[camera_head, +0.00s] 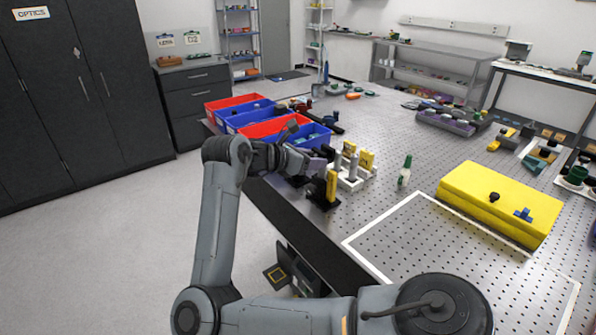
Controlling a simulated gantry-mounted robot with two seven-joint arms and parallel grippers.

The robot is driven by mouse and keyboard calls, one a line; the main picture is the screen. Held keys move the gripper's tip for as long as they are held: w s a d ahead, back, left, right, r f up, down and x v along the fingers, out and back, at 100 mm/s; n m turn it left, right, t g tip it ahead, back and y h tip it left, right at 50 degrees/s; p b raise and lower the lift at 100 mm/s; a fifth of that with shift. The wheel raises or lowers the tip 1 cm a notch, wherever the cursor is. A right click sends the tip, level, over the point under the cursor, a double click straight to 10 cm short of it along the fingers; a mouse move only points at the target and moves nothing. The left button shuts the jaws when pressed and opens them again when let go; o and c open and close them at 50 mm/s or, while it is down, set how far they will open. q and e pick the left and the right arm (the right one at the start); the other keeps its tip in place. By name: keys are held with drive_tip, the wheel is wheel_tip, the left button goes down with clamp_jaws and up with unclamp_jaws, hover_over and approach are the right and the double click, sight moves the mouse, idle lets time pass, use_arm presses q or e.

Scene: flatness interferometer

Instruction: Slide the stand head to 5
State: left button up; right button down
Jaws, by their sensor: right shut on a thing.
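My right gripper (322,163) is at the near left edge of the perforated table, beside a small stand (323,196) with a black base and a yellow upright part. It is shut on a part at the stand, which I take to be the stand head; the jaws and wrist largely hide it. Any scale on the stand and its numbers are too small to read, so the head's position cannot be told. My left gripper is not in view.
Red and blue bins (238,103) stand behind my right wrist. A white holder with yellow pieces (352,182) is close on the right, then a small green-and-white bottle (405,172). A yellow case (499,205) lies farther right. The white-outlined area (440,240) in front is clear.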

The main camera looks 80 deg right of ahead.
drive_tip(key=shift+c, duration=2.2)
unclamp_jaws()
drive_tip(key=shift+w+a+r, duration=0.2)
drive_tip(key=shift+w+a, duration=0.1)
drive_tip(key=p+v, duration=0.1)
drive_tip(key=v, duration=0.8)
drive_tip(key=shift+w+a+r, duration=0.2)
drive_tip(key=shift+a+r, duration=0.05)
drive_tip(key=shift+a, duration=0.05)
